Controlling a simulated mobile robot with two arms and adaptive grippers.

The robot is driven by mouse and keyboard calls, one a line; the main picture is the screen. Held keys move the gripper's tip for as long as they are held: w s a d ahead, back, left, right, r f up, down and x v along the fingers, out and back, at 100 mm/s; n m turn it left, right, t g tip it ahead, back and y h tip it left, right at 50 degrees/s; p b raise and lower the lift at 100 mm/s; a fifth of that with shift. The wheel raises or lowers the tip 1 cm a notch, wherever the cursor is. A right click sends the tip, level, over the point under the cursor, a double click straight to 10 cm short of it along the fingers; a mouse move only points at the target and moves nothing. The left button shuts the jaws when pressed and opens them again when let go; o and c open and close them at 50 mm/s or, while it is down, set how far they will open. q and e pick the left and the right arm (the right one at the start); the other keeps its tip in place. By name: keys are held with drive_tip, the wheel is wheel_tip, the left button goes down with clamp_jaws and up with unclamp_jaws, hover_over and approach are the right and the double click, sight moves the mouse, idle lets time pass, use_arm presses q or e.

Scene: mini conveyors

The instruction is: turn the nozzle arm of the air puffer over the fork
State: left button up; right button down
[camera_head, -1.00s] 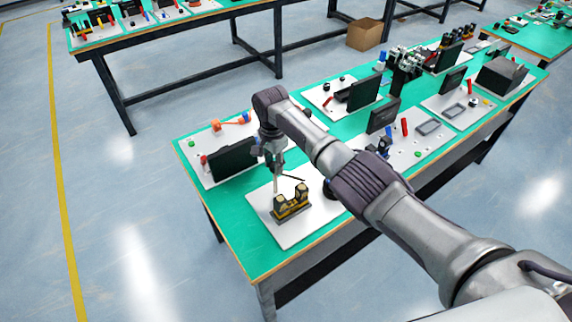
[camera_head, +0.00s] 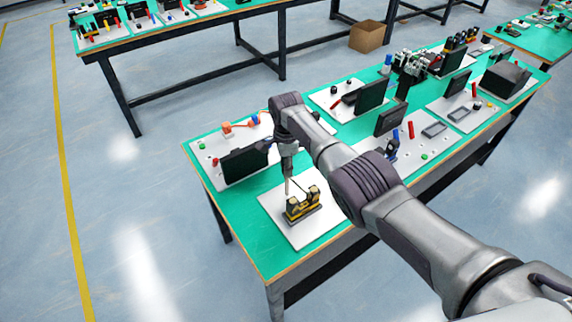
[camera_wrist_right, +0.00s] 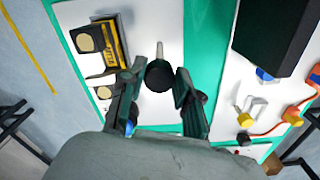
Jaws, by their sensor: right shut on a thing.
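The yellow-and-black unit (camera_head: 303,205) with two upright blocks stands on a white board (camera_head: 286,232); it also shows at the upper left of the right wrist view (camera_wrist_right: 103,45). I cannot tell which part of it is the fork. My right gripper (camera_head: 289,164) points down behind it. In the wrist view my right gripper (camera_wrist_right: 159,72) has its fingers on either side of a black round part (camera_wrist_right: 159,77) with a pale tip, seemingly the air puffer's nozzle arm. The fingers' contact is unclear. My left gripper is out of view.
A black screen (camera_head: 245,162) stands on the neighbouring board, left of my arm. An orange cable part (camera_wrist_right: 291,115) lies at the right in the wrist view. My right forearm hides the table's middle. The white board's front part is clear.

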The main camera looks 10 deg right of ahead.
idle(0.3)
drive_tip(key=c, duration=0.8)
unclamp_jaws()
drive_tip(key=shift+d, duration=0.1)
drive_tip(key=shift+r, duration=0.15)
wheel_tip(320, 180, up, 12)
